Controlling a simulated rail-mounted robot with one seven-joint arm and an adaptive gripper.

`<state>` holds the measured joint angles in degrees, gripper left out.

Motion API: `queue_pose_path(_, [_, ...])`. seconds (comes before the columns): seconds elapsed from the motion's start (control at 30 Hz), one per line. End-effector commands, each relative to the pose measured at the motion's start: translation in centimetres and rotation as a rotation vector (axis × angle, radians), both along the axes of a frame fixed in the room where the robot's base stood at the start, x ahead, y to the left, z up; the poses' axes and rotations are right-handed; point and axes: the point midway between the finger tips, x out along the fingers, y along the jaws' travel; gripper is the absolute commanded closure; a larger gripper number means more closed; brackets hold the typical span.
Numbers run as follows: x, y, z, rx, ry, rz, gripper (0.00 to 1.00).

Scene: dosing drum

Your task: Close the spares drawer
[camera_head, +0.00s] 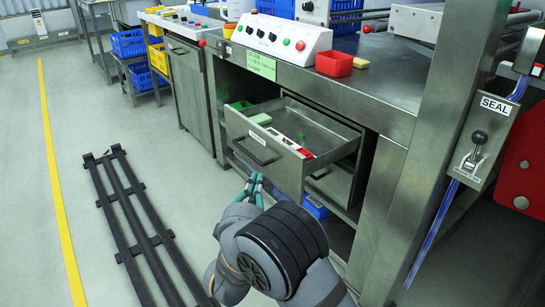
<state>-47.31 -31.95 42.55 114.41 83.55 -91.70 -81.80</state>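The metal spares drawer (262,158) is pulled well out from under the steel workbench. Its dark bar handle (257,152) is on the front panel. Inside the drawer lie a light green item, a red and white strip, and a small green piece on the bare floor. My gripper (254,180), with teal fingers, is just below and in front of the drawer front, near its lower edge. I cannot tell whether it touches the panel. The fingers are small and close together, so their opening is unclear. I see nothing held in them.
A second drawer front (332,182) sits lower in the bench, with a blue bin (314,207) below. On the bench are a control box (280,37) and a red bin (334,64). A dark floor rail (135,220) runs at left. The floor between the rail and bench is clear.

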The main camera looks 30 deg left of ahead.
Motion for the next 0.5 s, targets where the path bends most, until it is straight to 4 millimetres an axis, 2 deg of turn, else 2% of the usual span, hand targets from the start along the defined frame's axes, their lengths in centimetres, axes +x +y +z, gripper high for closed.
queue_pose_path(0.17, [2.3,0.8,-0.1,0.0,-0.001,-0.004,1.0])
queue_pose_path(0.5, [8.5,3.9,-0.2,0.003,0.001,-0.002,1.0])
